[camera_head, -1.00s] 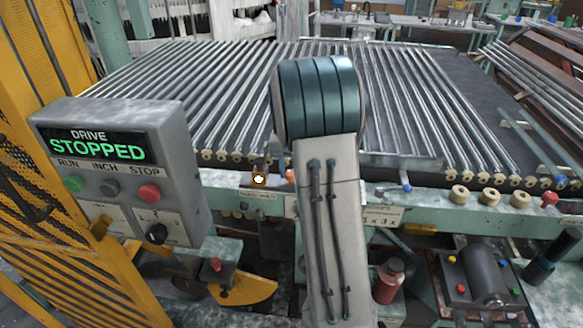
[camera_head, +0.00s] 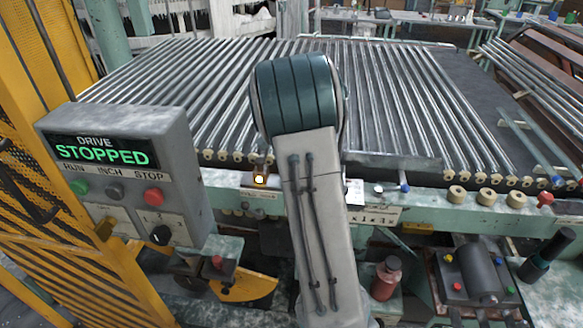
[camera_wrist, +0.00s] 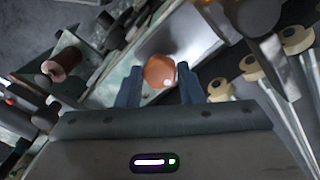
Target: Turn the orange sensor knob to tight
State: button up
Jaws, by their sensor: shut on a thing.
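The orange sensor knob (camera_wrist: 160,71) is a round orange ball-like shape between the two blue-grey fingers of my gripper (camera_wrist: 161,82) in the wrist view. The fingers stand on either side of it and my gripper is shut on it. In the head view my arm hides both the knob and the gripper. No mark showing the knob's turn position can be made out.
A control box (camera_head: 130,180) at the left reads DRIVE STOPPED. A small lit lamp (camera_head: 259,181) sits on the green rail left of my arm. A blue-tipped lever (camera_head: 404,187) and cream rollers (camera_head: 486,197) are to the right.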

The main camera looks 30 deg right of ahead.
jog(key=shift+r+m, duration=0.1)
jog(key=shift+m, duration=0.5)
jog(key=o, duration=1)
notch_tip(320, 180, up, 14)
dwell(0.4)
jog(key=s+a+f+n+t, duration=0.1)
jog(key=s+a+n, duration=0.4)
jog(key=s, duration=0.3)
jog(key=s+a+f+n+t, duration=0.1)
jog(key=s+a+f+n, duration=0.1)
jog(key=s+a+n, duration=0.3)
jog(key=s+a+f+n+t, duration=0.1)
jog(key=s+a+n, duration=0.5)
jog(key=s, duration=0.6)
jog(key=shift+s+f, duration=0.35)
jog(key=shift+f, duration=0.2)
